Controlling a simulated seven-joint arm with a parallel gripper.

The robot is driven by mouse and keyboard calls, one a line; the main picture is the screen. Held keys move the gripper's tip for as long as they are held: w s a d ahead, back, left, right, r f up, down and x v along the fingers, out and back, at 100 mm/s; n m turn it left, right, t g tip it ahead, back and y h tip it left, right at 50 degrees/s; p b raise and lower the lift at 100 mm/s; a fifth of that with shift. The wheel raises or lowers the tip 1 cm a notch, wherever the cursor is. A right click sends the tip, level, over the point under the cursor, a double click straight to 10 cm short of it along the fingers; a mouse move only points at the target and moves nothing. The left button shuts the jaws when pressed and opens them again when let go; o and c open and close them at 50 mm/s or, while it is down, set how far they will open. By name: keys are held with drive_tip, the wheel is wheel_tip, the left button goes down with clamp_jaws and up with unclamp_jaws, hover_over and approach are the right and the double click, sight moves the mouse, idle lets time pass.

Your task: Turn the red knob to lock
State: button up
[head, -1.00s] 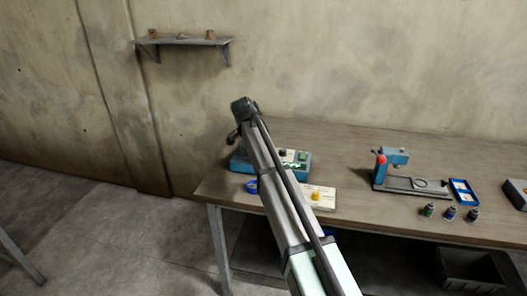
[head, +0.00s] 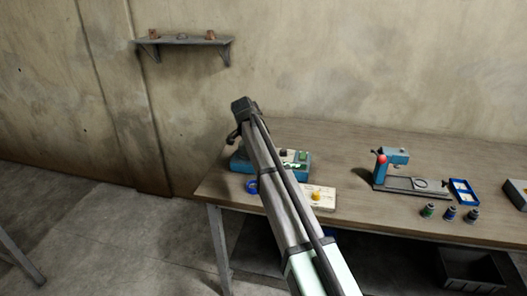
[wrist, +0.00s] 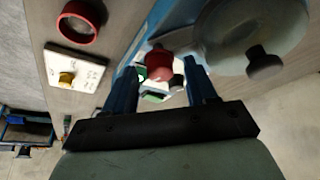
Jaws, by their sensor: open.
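In the wrist view a red knob (wrist: 158,65) shows between the two fingers of my gripper (wrist: 160,75), on a blue-sided machine (wrist: 150,25). The fingers are apart, one on each side of the knob in the picture; I cannot tell whether either touches it. In the head view the blue machine (head: 243,164) stands on the left of the bench, with green parts on it. My arm covers much of it and hides the red knob and my fingers there.
A large grey round part (wrist: 240,30) with a dark knob is beside the right finger. A cream panel with a yellow knob (head: 316,196) lies in front of the machine. A blue stand with a red ball (head: 381,158) and several small bottles (head: 450,213) stand on the right.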

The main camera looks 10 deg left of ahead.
drive_tip(key=v, duration=1.4)
drive_tip(key=shift+f, duration=0.15)
